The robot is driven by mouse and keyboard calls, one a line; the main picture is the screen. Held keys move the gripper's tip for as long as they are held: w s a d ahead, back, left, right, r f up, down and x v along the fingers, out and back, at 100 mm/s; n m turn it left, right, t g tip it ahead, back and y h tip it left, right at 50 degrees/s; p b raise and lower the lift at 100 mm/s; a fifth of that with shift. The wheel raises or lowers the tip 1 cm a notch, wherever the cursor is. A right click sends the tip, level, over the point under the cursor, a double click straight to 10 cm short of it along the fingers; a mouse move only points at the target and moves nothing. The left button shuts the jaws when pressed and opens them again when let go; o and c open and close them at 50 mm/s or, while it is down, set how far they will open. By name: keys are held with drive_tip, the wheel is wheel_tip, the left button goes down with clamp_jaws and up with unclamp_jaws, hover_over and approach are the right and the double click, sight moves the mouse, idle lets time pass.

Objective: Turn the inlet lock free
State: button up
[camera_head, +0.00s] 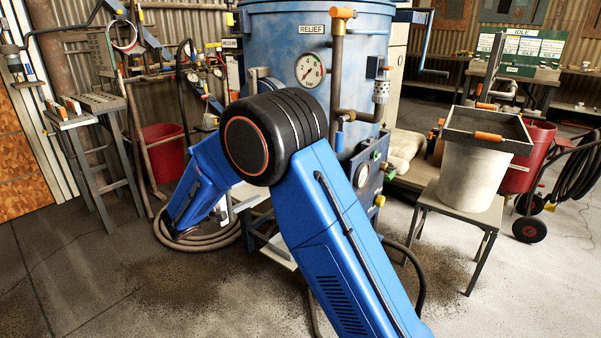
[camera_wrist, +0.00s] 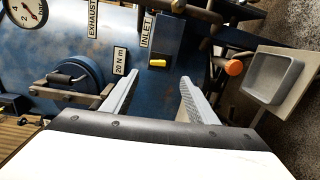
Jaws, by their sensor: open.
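In the wrist view my gripper (camera_wrist: 159,76) is open, with two pale grey fingers apart and nothing between them. A small yellow tab (camera_wrist: 158,62), likely the inlet lock, sits on a dark blue plate (camera_wrist: 166,40) beside the INLET label (camera_wrist: 147,30). The tab appears just beyond the fingertips, in line with the gap between them; I see no contact. The blue blast pot (camera_wrist: 85,45) fills the background, and it also stands mid-picture in the head view (camera_head: 275,50). My arm hides part of it there, and my gripper's fingers cannot be made out.
In the wrist view, an orange-ended handle (camera_wrist: 234,68) and a grey tray (camera_wrist: 277,77) lie right of the fingers. A clamp bar (camera_wrist: 65,92) and the 20 N m label (camera_wrist: 120,61) are left. In the head view, a hose (camera_head: 200,241) coils on the floor; a bucket stand (camera_head: 455,212) stands right.

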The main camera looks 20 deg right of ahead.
drive_tip(key=w+d+n+t, duration=0.1)
drive_tip(key=w+d, duration=0.8)
drive_tip(key=d, duration=0.4)
drive_tip(key=shift+w+f, duration=0.2)
drive_tip(key=shift+f, duration=0.1)
drive_tip(key=c, duration=1.1)
drive_tip(key=shift+o, duration=0.2)
drive_tip(key=shift+n, duration=0.3)
